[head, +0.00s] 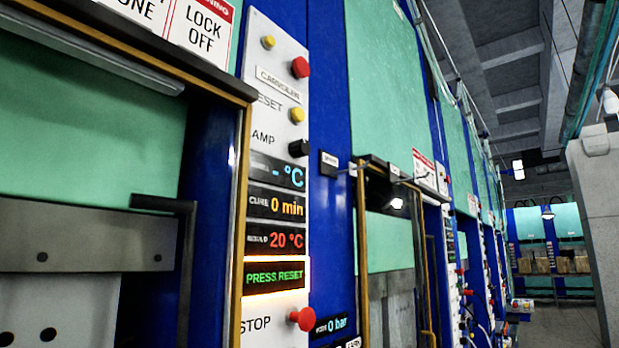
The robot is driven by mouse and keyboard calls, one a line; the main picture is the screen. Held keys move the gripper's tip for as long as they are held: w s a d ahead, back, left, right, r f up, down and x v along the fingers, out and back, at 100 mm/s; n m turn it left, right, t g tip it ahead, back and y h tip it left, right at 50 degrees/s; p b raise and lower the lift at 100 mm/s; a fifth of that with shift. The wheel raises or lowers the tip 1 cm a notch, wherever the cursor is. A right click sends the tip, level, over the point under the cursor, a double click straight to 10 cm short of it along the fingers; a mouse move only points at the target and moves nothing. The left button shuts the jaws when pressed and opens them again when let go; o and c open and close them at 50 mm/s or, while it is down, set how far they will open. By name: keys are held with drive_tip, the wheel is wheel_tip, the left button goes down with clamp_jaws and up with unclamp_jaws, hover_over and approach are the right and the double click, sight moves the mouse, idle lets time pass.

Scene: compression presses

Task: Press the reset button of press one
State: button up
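The nearest press carries a tall white control panel (282,90) on its blue frame. A yellow button (296,115) sits beside the partly cut-off label ending in "ESET". A green lit display (275,277) lower on the panel reads "PRESS RESET". Another yellow button (268,42) and a red button (300,67) are at the top. A black knob (298,148) is by "AMP", and a red button (303,319) is by "STOP". I cannot tell from the picture whether this is press one. My gripper is not in view.
Displays (275,207) between the knob and the green display show temperatures and 0 min. More green and blue presses (390,120) line up to the right. An open aisle (550,325) runs right of them, with a grey pillar (597,230) at the far right.

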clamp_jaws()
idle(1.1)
